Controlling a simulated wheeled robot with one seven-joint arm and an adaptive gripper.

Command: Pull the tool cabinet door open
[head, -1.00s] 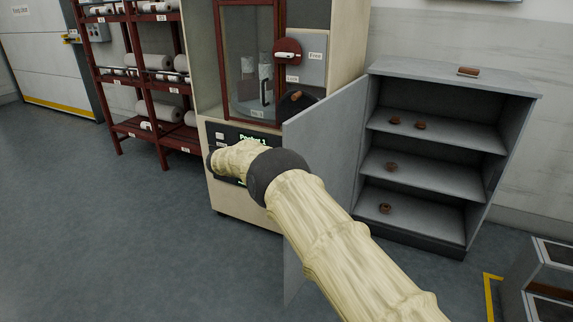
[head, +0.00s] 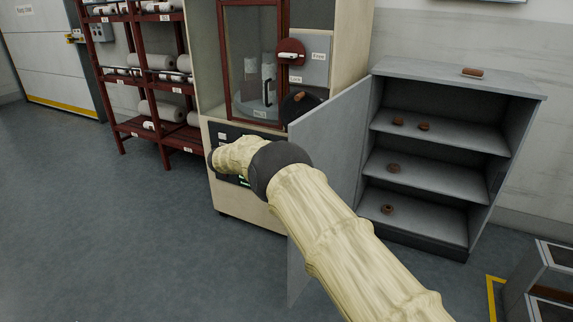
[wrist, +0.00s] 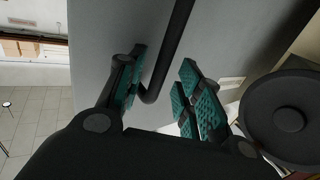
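The grey tool cabinet (head: 455,75) stands at the right in the head view. Its door (head: 325,135) is swung wide open to the left, and the shelves show. In the wrist view the grey door panel (wrist: 225,40) fills the middle, with a dark bar handle (wrist: 177,35) on it. My gripper (wrist: 168,92) has its two green-padded fingers spread apart. The lower bend of the handle lies between them, close to the left finger; I cannot tell if it touches. In the head view my gripper is hidden and my arm covers part of the door.
A cream machine (head: 255,205) with a red-framed window stands left of the door. A red rack (head: 150,90) with rolls is farther left. Small brown rings lie on the cabinet shelves (head: 440,135). A grey unit (head: 550,280) stands at lower right. Floor at left (head: 90,220) is clear.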

